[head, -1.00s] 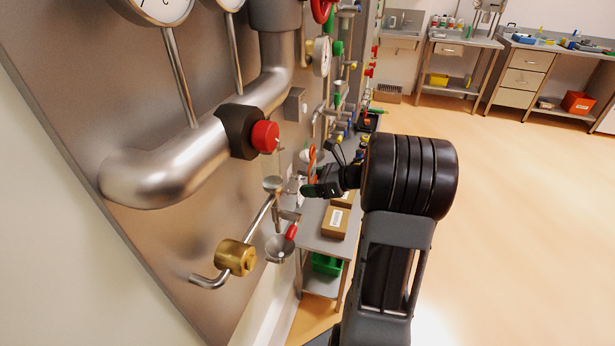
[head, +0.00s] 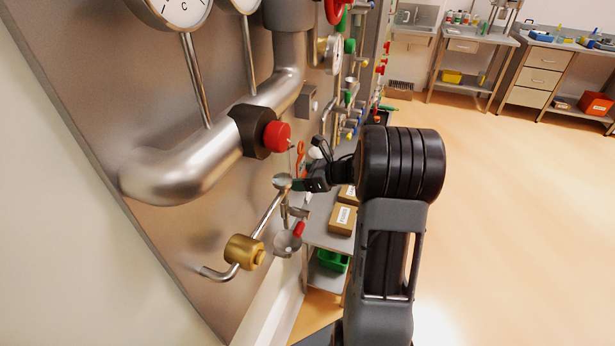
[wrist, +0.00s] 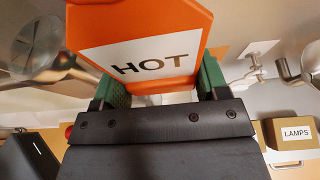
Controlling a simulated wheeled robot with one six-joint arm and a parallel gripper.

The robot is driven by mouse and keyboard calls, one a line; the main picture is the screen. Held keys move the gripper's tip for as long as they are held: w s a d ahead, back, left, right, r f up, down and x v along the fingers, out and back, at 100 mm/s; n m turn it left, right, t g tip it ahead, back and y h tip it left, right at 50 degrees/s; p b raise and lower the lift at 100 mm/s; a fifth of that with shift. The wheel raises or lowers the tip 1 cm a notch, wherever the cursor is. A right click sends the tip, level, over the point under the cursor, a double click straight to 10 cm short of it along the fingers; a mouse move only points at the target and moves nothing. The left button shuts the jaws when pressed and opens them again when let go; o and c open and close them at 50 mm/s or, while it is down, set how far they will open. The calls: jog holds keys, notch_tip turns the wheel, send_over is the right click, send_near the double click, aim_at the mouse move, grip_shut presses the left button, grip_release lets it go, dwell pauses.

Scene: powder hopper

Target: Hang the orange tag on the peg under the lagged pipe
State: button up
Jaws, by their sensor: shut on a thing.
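The orange tag (wrist: 195,22), with a white panel reading HOT, is held between the green fingers of my gripper (wrist: 158,82) in the wrist view. In the head view the tag (head: 300,156) is a thin orange shape seen nearly edge-on, standing above my gripper (head: 302,185), close to the panel. The large silver-clad pipe (head: 175,172), which seems to be the lagged pipe, bends along the panel to the left. A small metal fitting on a pale plate (wrist: 257,62) shows right of the tag in the wrist view; I cannot tell whether it is the peg.
A red knob (head: 277,136) on a black collar sticks out from the pipe, left of my gripper. Cardboard boxes (head: 342,219) stand on a shelf. Open floor lies right.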

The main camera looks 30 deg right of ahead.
jog(key=shift+w+a+f+p, duration=0.1)
jog(key=shift+w+a+p, duration=0.3)
jog(key=shift+w+a, duration=0.6)
jog(key=shift+w+a+f+b, duration=0.3)
jog(key=shift+w+f+b, duration=0.15)
jog(key=shift+b, duration=0.75)
jog(key=o, duration=1)
